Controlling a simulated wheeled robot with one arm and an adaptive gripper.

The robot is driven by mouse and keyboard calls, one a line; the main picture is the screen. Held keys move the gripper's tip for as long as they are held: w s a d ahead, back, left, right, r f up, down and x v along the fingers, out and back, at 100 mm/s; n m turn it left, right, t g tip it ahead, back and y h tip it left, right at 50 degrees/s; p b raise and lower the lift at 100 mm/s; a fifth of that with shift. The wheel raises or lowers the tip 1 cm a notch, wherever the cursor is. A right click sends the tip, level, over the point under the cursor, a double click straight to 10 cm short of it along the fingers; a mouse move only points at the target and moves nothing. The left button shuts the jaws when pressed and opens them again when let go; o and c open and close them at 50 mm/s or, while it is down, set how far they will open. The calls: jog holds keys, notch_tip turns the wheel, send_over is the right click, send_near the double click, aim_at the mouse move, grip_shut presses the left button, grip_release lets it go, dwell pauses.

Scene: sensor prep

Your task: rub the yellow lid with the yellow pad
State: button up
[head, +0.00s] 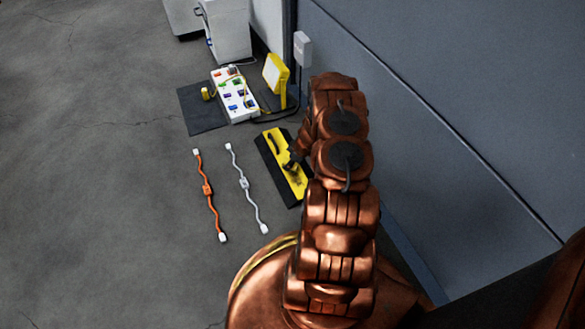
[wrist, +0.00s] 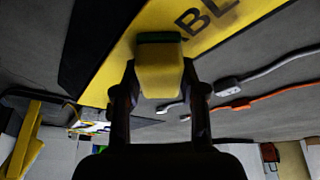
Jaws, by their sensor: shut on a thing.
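The yellow lid (head: 296,187) has a black border and lies on the floor beside my arm in the head view. In the wrist view, the lid (wrist: 130,50) fills the upper middle and carries black lettering that is partly cut off. My gripper (head: 291,164) is over the lid; it also shows in the wrist view (wrist: 159,82). It is shut on the yellow pad (wrist: 160,80), which has a dark green face turned toward the lid. I cannot tell whether that face touches the lid. The pad is too small to make out in the head view.
An orange cable (head: 208,190) and a white cable (head: 244,184) lie left of the lid. A white board (head: 228,82) with coloured parts and a yellow lamp (head: 278,73) stand behind it. A grey wall (head: 450,110) bounds the right. Floor at far left is clear.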

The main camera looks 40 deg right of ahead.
aim_at(298, 186)
jog(key=shift+w+d, duration=0.15)
jog(key=shift+w, duration=0.35)
jog(key=shift+f, duration=0.1)
jog(key=shift+s+a+p, duration=0.35)
jog(key=shift+s, duration=0.55)
jog(key=shift+s+a+p, duration=0.3)
jog(key=shift+s+p, duration=0.1)
jog(key=shift+s, duration=0.55)
jog(key=shift+s+a+p, duration=0.35)
jog(key=shift+s, duration=0.55)
jog(key=shift+s+a, duration=0.2)
jog(key=shift+s, duration=0.6)
jog(key=shift+s+a+f+b, duration=0.1)
jog(key=shift+s+a+b, duration=0.2)
jog(key=shift+s, duration=0.35)
jog(key=shift+s+a+r+b, duration=0.1)
jog(key=shift+s+a+b, duration=0.2)
jog(key=shift+s, duration=0.35)
jog(key=shift+s+a+f+b, duration=0.1)
jog(key=shift+s+a+b, duration=0.1)
jog(key=shift+s+b, duration=0.35)
jog(key=shift+s, duration=0.1)
jog(key=shift+d+r+p, duration=0.1)
jog(key=shift+r+p, duration=2.65)
jog(key=shift+r, duration=0.35)
jog(key=shift+r, duration=0.1)
